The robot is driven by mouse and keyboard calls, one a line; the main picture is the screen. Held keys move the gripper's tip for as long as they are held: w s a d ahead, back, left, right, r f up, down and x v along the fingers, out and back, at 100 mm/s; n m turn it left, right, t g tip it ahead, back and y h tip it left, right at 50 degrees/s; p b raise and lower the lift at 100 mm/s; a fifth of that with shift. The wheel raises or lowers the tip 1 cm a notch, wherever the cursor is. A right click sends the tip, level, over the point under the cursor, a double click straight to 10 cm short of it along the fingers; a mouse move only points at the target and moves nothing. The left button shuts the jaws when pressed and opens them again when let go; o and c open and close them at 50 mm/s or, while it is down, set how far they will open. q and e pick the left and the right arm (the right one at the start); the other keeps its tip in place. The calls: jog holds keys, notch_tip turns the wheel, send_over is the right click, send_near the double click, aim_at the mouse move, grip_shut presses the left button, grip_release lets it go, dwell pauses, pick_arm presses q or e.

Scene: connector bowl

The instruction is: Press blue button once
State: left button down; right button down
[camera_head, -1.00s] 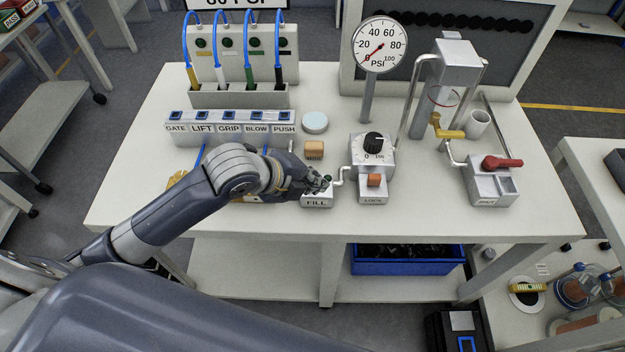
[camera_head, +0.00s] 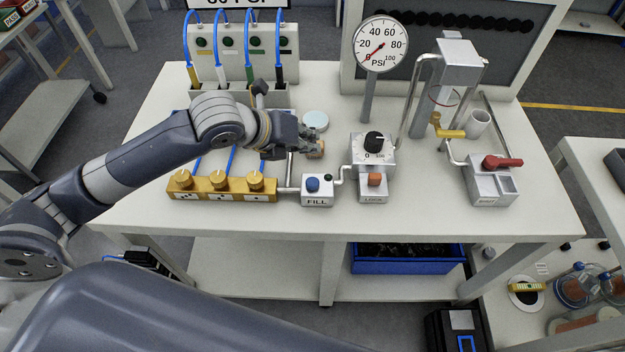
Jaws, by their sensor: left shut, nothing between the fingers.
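The blue button (camera_head: 313,184) sits on top of the small white FILL box (camera_head: 317,201), near the front middle of the table. It is uncovered and in plain sight. A small dark green part (camera_head: 328,178) sits beside it on the same box. My left gripper (camera_head: 316,146) is shut and empty. My right gripper is not in view.
A gold block with several knobs (camera_head: 222,187) lies left of the FILL box. The LOCK box with an orange button (camera_head: 375,180) and a black dial (camera_head: 374,141) stands right. A pressure gauge (camera_head: 380,44) rises behind. A red-handled box (camera_head: 490,184) is further right.

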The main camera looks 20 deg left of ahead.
pick_arm(q)
jog(key=b, duration=0.8)
send_over(309, 179)
notch_tip(309, 179, down, 7)
jog(key=shift+f, duration=0.9)
dwell(0.3)
jog(key=shift+f, duration=0.45)
